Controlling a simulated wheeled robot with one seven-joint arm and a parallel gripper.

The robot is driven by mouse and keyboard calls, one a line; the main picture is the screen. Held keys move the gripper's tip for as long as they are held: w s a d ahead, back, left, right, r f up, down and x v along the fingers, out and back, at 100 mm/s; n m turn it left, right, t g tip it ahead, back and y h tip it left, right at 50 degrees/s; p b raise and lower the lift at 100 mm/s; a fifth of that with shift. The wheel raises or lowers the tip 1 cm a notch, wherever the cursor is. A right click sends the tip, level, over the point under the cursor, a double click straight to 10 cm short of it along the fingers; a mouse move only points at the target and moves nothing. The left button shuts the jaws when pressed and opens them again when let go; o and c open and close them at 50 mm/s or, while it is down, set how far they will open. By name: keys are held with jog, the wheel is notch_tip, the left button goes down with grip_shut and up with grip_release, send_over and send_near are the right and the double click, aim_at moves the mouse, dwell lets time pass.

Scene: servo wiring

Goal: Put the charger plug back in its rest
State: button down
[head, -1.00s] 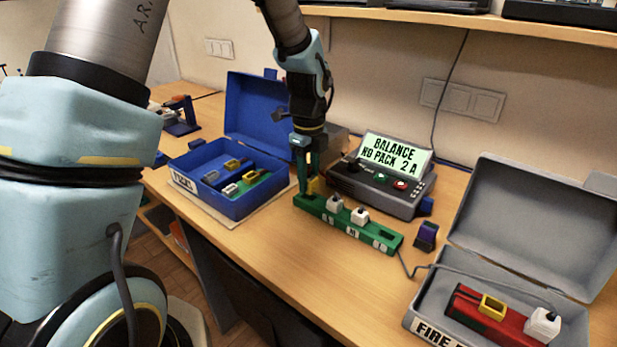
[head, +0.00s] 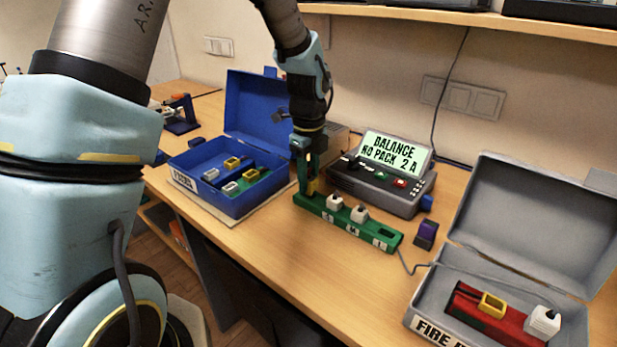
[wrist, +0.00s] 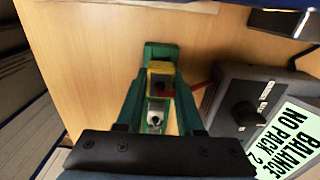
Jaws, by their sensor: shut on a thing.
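A yellow plug (head: 312,187) is at the left end of a green strip (head: 372,238) on the bench. My gripper (head: 308,180) points down at that end, with its green fingers around the yellow plug. In the wrist view, the fingers (wrist: 161,82) close on the sides of the yellow plug (wrist: 160,70), which is over the end of the green strip (wrist: 161,49). A piece of red cable (wrist: 198,87) shows beside it. Whether the plug is fully seated is hard to tell. Two white plugs (head: 334,202) (head: 359,213) stand farther along the strip; its right slot looks empty.
A charger box (head: 385,185) with a lit screen reading "BALANCE NO PACK 2 A" stands behind the strip. An open blue case (head: 230,195) is to the left. An open grey case (head: 425,312) with a red pack (head: 510,327) is at right. Bench in front is clear.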

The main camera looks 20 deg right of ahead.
jog(key=shift+f+b, duration=0.5)
jog(key=shift+f, duration=0.5)
jog(key=shift+c, duration=2.3)
grip_release()
notch_tip(320, 180, up, 11)
jog(key=shift+f+b, duration=0.1)
jog(key=shift+b, duration=0.95)
